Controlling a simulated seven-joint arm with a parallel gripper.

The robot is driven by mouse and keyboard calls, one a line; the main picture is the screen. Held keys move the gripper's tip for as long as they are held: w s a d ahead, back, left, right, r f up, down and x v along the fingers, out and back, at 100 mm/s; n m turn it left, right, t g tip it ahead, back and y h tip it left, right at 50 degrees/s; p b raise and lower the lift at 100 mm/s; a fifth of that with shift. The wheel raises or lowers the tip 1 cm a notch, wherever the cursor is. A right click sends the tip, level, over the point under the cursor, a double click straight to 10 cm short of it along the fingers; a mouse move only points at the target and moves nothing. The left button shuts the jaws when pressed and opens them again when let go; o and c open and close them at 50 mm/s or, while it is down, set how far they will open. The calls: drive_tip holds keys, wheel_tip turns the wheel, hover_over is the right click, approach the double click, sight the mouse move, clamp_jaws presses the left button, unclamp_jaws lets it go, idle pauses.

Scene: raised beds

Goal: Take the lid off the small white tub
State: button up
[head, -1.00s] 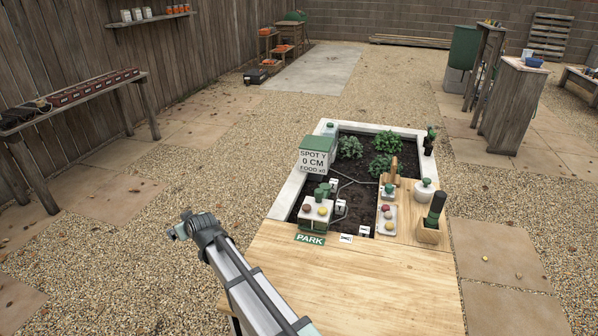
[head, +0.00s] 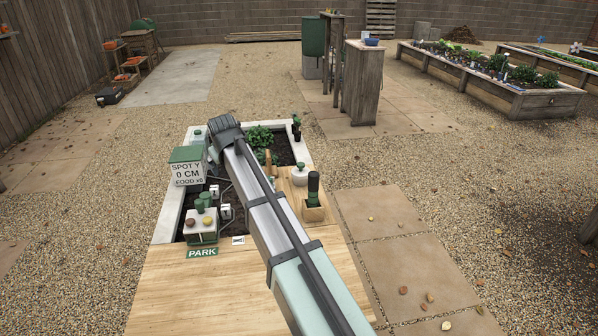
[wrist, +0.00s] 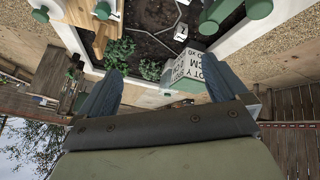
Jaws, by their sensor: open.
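The small white tub (head: 300,178) with a green knobbed lid (head: 301,166) stands upright on the wooden board at the bed's right side in the head view. The lid appears seated on it.
A white box with a green top reading "SPOT Y" (head: 187,168) stands left of my arm. A wooden holder with a dark green-handled tool (head: 313,190) is close to the tub's right. A white block with knobs (head: 201,229) is nearer.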

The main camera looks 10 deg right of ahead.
drive_tip(key=d+r+m+g+h, duration=0.1)
drive_tip(key=d+r, duration=0.2)
drive_tip(key=d, duration=0.7)
drive_tip(key=d+r+m+g+h, duration=0.15)
drive_tip(key=d+r, duration=0.25)
drive_tip(key=d, duration=0.6)
drive_tip(key=n+g+y, duration=0.2)
drive_tip(key=n+g, duration=0.3)
drive_tip(key=n, duration=0.6)
hover_over(301, 164)
wheel_tip(301, 164, down, 9)
drive_tip(key=shift+t, duration=0.25)
wheel_tip(301, 164, down, 7)
drive_tip(key=shift+s+f, duration=0.1)
drive_tip(key=shift+f, duration=0.05)
drive_tip(key=shift+w+f, duration=0.2)
drive_tip(key=shift+f, duration=2.85)
